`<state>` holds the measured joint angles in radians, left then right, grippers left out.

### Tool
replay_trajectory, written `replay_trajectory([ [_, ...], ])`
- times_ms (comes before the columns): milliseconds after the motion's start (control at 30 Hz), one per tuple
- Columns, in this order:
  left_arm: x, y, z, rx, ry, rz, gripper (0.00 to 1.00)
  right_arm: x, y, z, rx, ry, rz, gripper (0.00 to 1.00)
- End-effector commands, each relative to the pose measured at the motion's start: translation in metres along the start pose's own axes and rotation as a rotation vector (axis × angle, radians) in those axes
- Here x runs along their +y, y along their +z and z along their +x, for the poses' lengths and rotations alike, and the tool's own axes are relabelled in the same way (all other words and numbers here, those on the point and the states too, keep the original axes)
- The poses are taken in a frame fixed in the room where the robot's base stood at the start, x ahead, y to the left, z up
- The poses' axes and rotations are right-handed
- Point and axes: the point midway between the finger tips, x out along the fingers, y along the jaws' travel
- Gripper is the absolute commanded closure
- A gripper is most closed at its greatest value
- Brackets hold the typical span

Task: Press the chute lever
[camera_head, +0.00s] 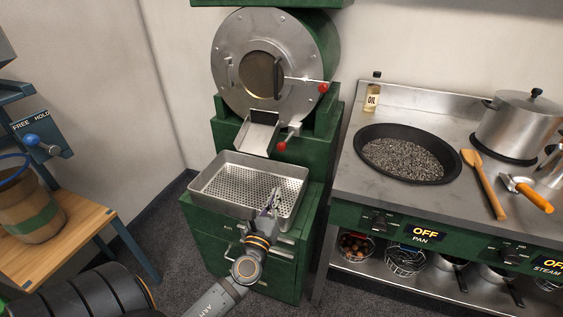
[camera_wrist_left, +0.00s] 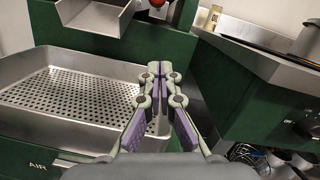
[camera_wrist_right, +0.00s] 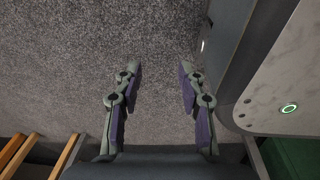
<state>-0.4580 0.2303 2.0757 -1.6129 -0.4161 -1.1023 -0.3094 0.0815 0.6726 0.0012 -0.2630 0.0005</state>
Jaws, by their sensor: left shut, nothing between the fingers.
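A metal chute (camera_head: 258,132) slopes down from the front of the steel roaster drum. A lever with a red ball (camera_head: 281,146) sits just right of the chute; the ball also shows at the top edge of the left wrist view (camera_wrist_left: 157,3). A second red-ball lever (camera_head: 323,87) is on the right of the drum door. My left gripper (camera_head: 271,201) is shut and empty, over the right front part of the perforated tray, below and apart from the chute and its lever. My right gripper (camera_wrist_right: 160,82) is open and empty above the carpet, outside the head view.
The perforated tray (camera_head: 196,184) stands on the green cabinet under the chute. Right is a steel counter (camera_head: 349,190) with a pan of dark gravel-like bits (camera_head: 405,158), pot and utensils. Left, a blue-ball lever (camera_head: 32,140) marked FREE and HOLD is above a paper bag (camera_head: 28,210).

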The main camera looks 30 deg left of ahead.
Motion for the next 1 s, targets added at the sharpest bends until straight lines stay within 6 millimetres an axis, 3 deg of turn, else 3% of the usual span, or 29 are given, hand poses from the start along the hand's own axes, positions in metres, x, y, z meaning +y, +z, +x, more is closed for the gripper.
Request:
replay_trajectory([
  [333,0.0,0.002,0.009,-0.002,0.002,-0.005,1.0,0.0,-0.001,-0.004,0.005,0.0,0.0,0.6],
  [467,-0.001,0.004,0.031,-0.004,0.002,-0.007,1.0,0.001,0.015,-0.007,-0.005,0.001,-0.001,0.6],
  [800,0.0,0.003,0.104,-0.003,0.004,-0.007,1.0,0.001,0.01,-0.018,-0.001,0.0,-0.001,0.6],
  [867,-0.001,0.02,0.105,-0.002,0.002,-0.006,1.0,0.002,0.009,-0.034,-0.002,-0.001,0.0,0.6],
  [1000,0.0,0.035,0.108,-0.001,0.003,-0.007,1.0,0.002,0.007,-0.044,0.0,-0.001,0.0,0.6],
])
